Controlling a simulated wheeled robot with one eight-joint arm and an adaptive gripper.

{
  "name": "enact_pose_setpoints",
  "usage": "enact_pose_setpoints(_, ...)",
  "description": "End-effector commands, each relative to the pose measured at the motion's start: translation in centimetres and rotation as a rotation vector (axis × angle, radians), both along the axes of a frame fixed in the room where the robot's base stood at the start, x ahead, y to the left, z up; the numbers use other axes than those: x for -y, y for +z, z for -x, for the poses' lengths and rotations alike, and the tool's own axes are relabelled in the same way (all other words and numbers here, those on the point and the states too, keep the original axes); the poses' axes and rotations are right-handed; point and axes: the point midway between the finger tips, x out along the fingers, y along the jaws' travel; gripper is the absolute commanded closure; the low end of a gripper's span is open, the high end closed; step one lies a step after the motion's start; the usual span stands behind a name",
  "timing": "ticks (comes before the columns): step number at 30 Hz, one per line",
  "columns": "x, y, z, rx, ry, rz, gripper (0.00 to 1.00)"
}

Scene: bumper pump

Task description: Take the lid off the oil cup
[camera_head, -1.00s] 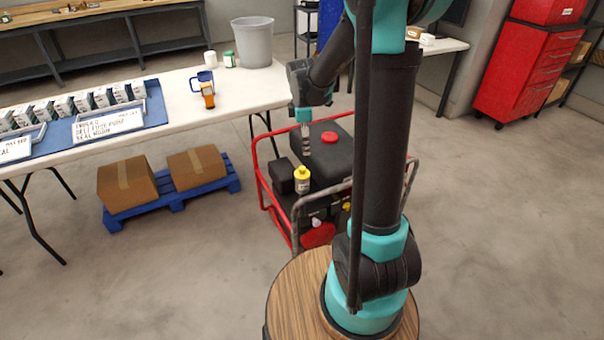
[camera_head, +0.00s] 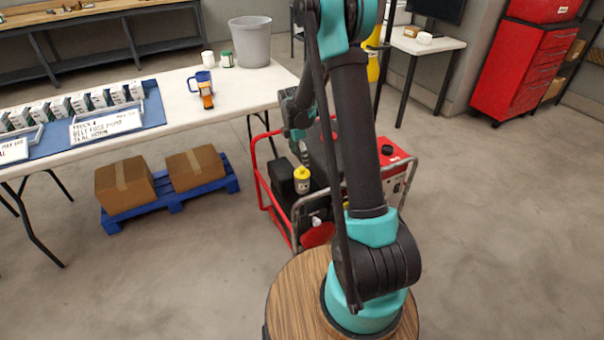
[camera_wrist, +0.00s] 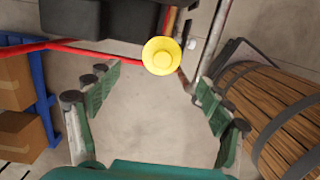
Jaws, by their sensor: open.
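The oil cup (camera_head: 302,185) stands upright on the front left of the red-framed pump machine (camera_head: 268,208), with its yellow lid (camera_head: 302,173) on top. In the wrist view the yellow lid (camera_wrist: 161,56) shows from above, beyond the fingertips and slightly right of the middle between them. The cup's body is hidden under the lid there. My gripper (camera_head: 304,157) is just above and behind the lid in the head view. In the wrist view my gripper (camera_wrist: 155,82) is open and empty, its green-padded fingers spread wide. I see no contact with the lid.
The pump's black housing (camera_wrist: 100,18) and a red frame bar (camera_wrist: 95,53) lie close to the lid. Cardboard boxes (camera_head: 125,186) sit on a blue pallet (camera_head: 172,201).

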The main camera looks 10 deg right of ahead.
Motion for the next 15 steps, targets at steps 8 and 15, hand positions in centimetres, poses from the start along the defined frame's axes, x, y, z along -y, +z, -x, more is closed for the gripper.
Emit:
enact_pose_setpoints(8, 0.3, -2.2, -0.1, 0.0, -0.001, 0.0, 0.2)
enact_pose_setpoints(15, 1.0, -5.3, 0.0, 0.0, -0.001, 0.0, 0.2)
